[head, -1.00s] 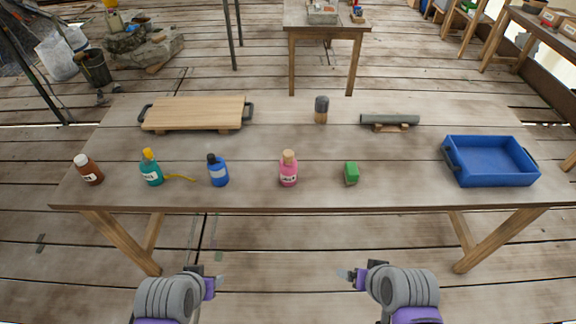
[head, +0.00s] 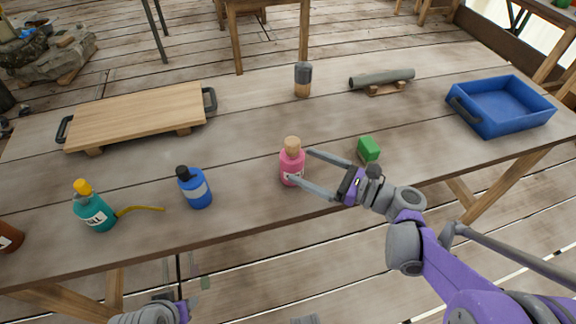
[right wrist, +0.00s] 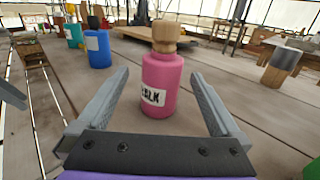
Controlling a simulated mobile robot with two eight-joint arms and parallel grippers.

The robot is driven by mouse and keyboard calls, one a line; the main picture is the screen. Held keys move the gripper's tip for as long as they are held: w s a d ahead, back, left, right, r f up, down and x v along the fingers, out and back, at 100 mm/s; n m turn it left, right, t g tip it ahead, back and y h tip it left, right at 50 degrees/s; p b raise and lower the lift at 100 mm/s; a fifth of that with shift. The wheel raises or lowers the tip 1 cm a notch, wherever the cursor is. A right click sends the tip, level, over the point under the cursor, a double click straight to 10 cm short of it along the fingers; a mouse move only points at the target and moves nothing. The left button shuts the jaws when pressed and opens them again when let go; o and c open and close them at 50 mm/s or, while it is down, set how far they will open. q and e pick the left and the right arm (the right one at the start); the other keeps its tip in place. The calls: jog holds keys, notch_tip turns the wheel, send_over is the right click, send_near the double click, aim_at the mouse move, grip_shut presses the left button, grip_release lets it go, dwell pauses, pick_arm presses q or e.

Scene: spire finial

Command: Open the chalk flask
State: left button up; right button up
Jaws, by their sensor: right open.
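The chalk flask (head: 291,166) is a pink bottle with a cork-like stopper (head: 292,143) and a white label, partly readable in the right wrist view (right wrist: 161,85). It stands upright on the table with the stopper seated in its neck. My right gripper (head: 299,165) is open, low over the table, with its fingertips on either side of the flask's body. In the right wrist view, gaps show between the flask and both fingers. My left gripper (head: 183,285) is at the bottom left, below the table's front edge; its finger opening is unclear.
A blue bottle (head: 196,189), a teal bottle (head: 97,215) and a brown bottle (head: 8,237) stand left. A green block (head: 369,149) lies close to my right gripper. A wooden board (head: 140,115), grey-topped cylinder (head: 303,80), grey-green tube (head: 382,78) and blue tray (head: 482,122) are farther back.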

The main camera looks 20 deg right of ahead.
aim_at(281, 153)
jog(key=x, duration=0.8)
jog(key=shift+w+d+r+b, duration=0.15)
jog(key=shift+r+b, duration=0.1)
jog(key=shift+b, duration=0.15)
jog(key=shift+c, duration=0.2)
jog(key=c, duration=1.4)
